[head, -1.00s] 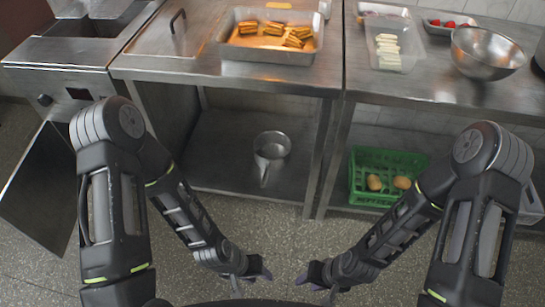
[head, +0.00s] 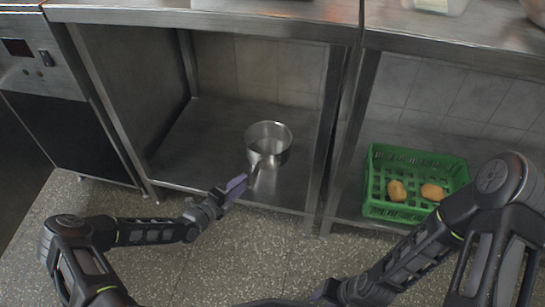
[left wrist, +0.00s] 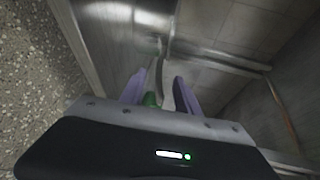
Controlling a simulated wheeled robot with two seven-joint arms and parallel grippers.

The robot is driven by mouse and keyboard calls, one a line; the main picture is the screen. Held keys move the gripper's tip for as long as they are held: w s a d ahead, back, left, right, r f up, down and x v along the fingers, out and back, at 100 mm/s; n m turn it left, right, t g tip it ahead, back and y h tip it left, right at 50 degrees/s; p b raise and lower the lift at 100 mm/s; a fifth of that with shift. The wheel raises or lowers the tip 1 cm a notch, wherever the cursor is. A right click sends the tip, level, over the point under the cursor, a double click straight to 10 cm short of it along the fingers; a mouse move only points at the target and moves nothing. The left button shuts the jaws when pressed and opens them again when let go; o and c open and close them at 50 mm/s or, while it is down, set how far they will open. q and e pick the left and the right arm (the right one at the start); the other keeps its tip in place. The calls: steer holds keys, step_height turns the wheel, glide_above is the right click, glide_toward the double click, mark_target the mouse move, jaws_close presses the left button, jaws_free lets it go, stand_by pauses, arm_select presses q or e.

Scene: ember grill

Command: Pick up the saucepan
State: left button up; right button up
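The metal saucepan (head: 268,138) stands upright on the lower shelf, its handle (head: 254,175) pointing toward the front edge. My left gripper (head: 238,188) is at the shelf's front edge, close to the handle's end. In the left wrist view its two purple fingers (left wrist: 160,92) are apart. A thin strip that looks like the handle (left wrist: 158,62) shows between and beyond them; contact cannot be told. My right gripper (head: 322,292) is low at the bottom edge of the head view, away from the saucepan, and its fingers are mostly hidden.
The lower shelf (head: 200,140) is otherwise bare, with a post (head: 335,150) at its right and the metal counter (head: 215,20) above. A green crate (head: 375,205) with brown round items (head: 397,190) stands right of the post. The speckled floor (head: 240,260) in front is clear.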

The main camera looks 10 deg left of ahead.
mark_target(254, 172)
arm_select(q)
steer(key=shift+w+a, duration=0.1)
steer(key=shift+a, duration=0.05)
steer(key=x, duration=0.2)
steer(key=shift+w+b, duration=0.25)
steer(key=shift+b, duration=0.05)
steer(key=b+x, duration=0.2)
steer(key=x, duration=0.3)
steer(key=shift+s+f, duration=0.15)
steer(key=shift+d, duration=0.25)
steer(key=shift+w, duration=0.25)
